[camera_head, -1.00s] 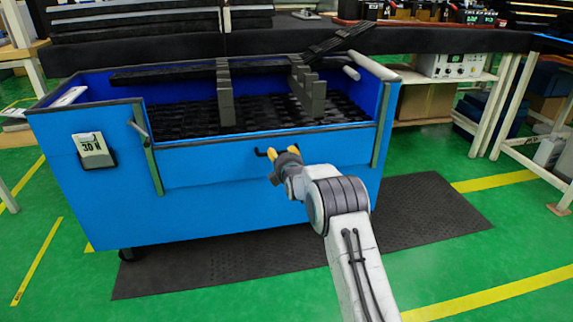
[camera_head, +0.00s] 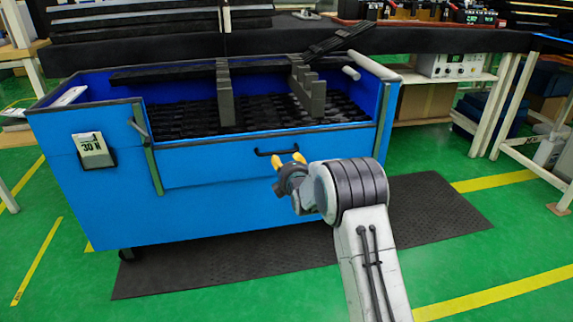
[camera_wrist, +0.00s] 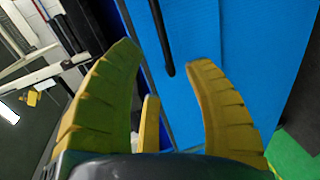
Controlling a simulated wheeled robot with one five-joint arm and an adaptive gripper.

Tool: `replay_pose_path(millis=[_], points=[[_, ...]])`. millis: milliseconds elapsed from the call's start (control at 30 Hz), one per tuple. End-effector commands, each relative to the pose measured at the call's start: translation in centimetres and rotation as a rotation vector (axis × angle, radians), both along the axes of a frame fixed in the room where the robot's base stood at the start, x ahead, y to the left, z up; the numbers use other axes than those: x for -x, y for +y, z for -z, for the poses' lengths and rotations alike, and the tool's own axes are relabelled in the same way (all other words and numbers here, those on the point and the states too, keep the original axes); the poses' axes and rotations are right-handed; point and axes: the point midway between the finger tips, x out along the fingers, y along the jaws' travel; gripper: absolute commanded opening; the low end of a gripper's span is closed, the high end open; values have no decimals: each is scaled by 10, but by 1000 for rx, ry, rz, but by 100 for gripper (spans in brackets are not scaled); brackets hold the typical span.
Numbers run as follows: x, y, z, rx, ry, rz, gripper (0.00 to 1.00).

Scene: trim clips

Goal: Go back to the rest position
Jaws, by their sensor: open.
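My gripper (camera_head: 287,160) is in front of the blue cart's front panel, just below its dark handle, in the head view. In the wrist view its yellow fingers (camera_wrist: 165,85) stand apart with nothing between them. The blue cart (camera_head: 215,205) fills the left and middle of the head view. Its dark handle (camera_head: 282,152) also shows in the wrist view (camera_wrist: 162,38), beyond the fingers. I cannot tell the exact gap between fingertips and handle.
Dark trim pieces (camera_head: 262,112) lie inside the cart. A dark ribbed mat (camera_head: 430,215) lies on the green floor under and beside the cart. A workbench with a white frame (camera_head: 497,105) stands at the right. Floor at the lower right is clear.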

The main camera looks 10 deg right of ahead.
Motion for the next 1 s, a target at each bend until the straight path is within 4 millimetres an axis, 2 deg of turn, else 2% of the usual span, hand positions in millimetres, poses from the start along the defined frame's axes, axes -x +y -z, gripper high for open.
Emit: replay_pose_path(millis=[267, 367, 433, 567, 667, 867, 1000], points=[[0, 0, -1, -1, 0, 0, 47], [2, 0, -11, -15, 7, 3, 47], [7, 0, -25, -38, 24, 8, 47], [24, 0, -69, -124, 80, 31, 47], [45, 0, -110, -216, 144, 62, 47], [100, 0, -186, -416, 285, 152, 47], [145, 1, -234, -546, 380, 232, 47]])
